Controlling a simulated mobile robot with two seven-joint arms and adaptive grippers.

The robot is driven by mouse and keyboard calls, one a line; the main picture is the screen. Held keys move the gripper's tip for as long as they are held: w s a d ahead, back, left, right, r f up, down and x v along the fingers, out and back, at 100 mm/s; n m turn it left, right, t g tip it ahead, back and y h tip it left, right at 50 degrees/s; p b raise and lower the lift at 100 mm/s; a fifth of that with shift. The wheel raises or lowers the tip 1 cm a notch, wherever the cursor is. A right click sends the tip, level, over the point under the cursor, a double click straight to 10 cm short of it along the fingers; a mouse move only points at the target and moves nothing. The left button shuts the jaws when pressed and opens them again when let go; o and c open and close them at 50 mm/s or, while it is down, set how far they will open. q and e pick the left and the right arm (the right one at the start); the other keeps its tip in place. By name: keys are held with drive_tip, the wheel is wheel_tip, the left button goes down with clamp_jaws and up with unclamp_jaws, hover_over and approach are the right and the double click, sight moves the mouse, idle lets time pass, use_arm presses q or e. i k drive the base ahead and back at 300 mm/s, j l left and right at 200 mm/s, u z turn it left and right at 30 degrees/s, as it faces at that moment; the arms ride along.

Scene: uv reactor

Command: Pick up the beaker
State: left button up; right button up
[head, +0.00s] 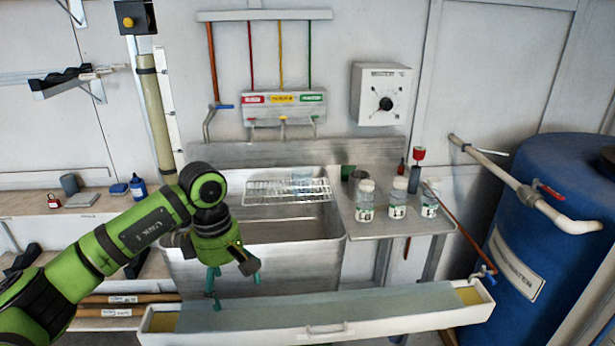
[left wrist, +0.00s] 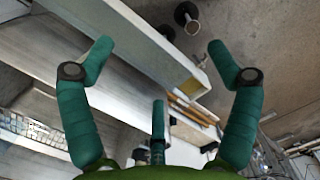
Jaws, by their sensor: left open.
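A clear, faintly bluish beaker (head: 302,180) appears to stand on the wire rack (head: 270,192) across the sink (head: 300,250) in the head view. It is small and hard to make out. My left gripper (head: 234,284) hangs with its green fingers pointing down, in front of the sink and left of the beaker. In the left wrist view my left gripper (left wrist: 160,62) has its fingers spread wide with nothing between them. I cannot make out the beaker there. My right gripper is not in view.
Several labelled jars (head: 397,200) stand on the steel drainboard (head: 385,226) right of the rack. A long white trough (head: 370,326) runs in front of the sink. A blue water barrel (head: 545,200) stands at right. A shelf (head: 30,207) with small items is at left.

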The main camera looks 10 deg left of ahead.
sight(301, 176)
drive_tip(key=i+l, duration=0.1)
drive_tip(key=i, duration=0.45)
drive_tip(key=i+l, duration=0.15)
drive_tip(key=i, duration=0.4)
drive_tip(key=i+l, duration=0.1)
drive_tip(key=i, duration=0.45)
